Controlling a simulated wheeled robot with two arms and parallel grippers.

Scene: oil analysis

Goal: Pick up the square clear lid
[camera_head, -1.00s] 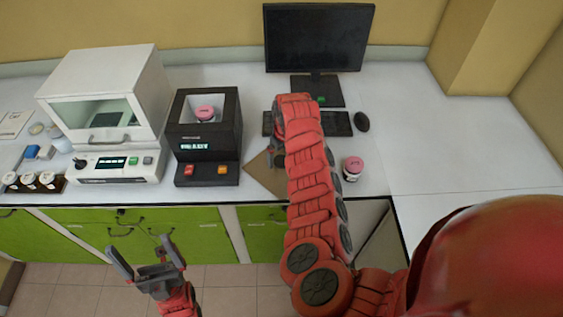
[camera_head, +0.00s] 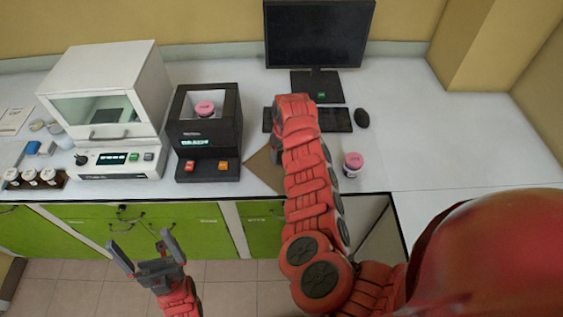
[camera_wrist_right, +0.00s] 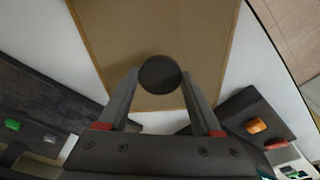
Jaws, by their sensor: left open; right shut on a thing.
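In the right wrist view, a dark round knob (camera_wrist_right: 160,75) sits between the two fingertips of my right gripper (camera_wrist_right: 160,88), which is shut on it. I take the knob as the handle of the square clear lid; the clear pane cannot be made out against the brown mat (camera_wrist_right: 150,30) below. In the head view my right arm hides the right gripper and the lid. The same mat (camera_head: 262,170) shows partly left of that arm. My left gripper (camera_head: 139,246) is open and empty, in front of the counter at the lower left.
A black instrument (camera_head: 207,143) with an open top holds a pink-capped jar (camera_head: 204,109). A white instrument (camera_head: 110,110) stands to its left. Another pink-capped jar (camera_head: 353,164) stands right of my right arm. A monitor (camera_head: 318,35), keyboard and mouse (camera_head: 361,118) are behind. The counter is clear at right.

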